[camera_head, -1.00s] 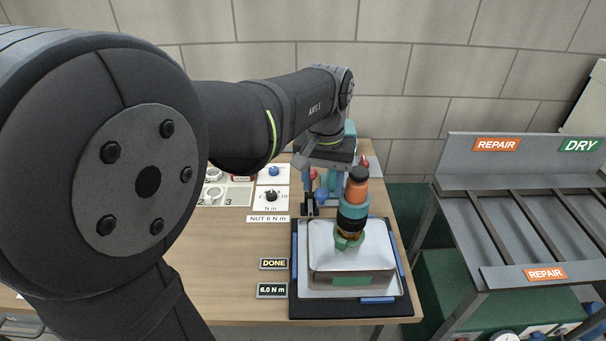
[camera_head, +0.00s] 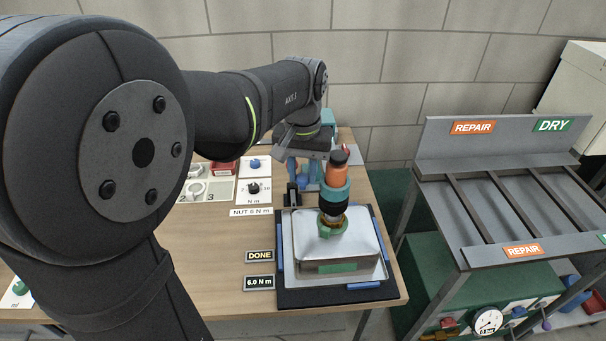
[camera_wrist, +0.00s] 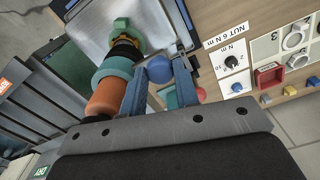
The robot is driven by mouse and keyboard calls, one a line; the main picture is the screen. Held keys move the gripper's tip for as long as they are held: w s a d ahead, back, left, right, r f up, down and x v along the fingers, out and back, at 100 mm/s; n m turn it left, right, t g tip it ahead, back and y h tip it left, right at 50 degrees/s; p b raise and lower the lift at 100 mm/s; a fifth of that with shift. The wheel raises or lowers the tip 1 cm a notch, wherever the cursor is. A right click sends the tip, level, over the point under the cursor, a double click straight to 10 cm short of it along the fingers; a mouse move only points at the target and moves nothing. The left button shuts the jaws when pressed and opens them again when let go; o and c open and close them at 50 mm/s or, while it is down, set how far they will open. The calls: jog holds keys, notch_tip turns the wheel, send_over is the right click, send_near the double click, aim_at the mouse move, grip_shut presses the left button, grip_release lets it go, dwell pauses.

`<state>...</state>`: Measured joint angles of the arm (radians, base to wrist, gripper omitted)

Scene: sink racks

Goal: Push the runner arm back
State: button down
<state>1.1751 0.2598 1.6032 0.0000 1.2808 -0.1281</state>
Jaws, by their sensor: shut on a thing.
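The runner, with an orange top (camera_head: 337,172), teal collar and black body, stands nearly upright over the pale metal cover (camera_head: 355,236). Its lower end meets a green piece (camera_head: 332,229) on the cover; exact contact is unclear. My gripper (camera_head: 302,170) is behind and left of the runner, pointing down. The wrist view shows its blue-grey fingers around a blue ball knob (camera_wrist: 160,69), shut on it. The runner also shows there, left of the fingers (camera_wrist: 105,97). The knob's link to the runner is mostly hidden.
Left of the cover are a "DONE" plate (camera_head: 260,256), a "6.0 N m" plate (camera_head: 259,283) and a dial panel (camera_head: 253,188). A grey rack (camera_head: 520,190) with "REPAIR" and "DRY" labels stands right, beyond a gap.

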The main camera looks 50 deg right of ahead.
jog(key=w+d, duration=0.9)
jog(key=shift+w+d, duration=0.15)
jog(key=shift+d, duration=0.05)
jog(key=shift+r, duration=0.15)
jog(key=c, duration=1.1)
grip_release()
jog(key=shift+w, duration=0.1)
notch_tip(320, 180, up, 17)
notch_tip(320, 180, down, 17)
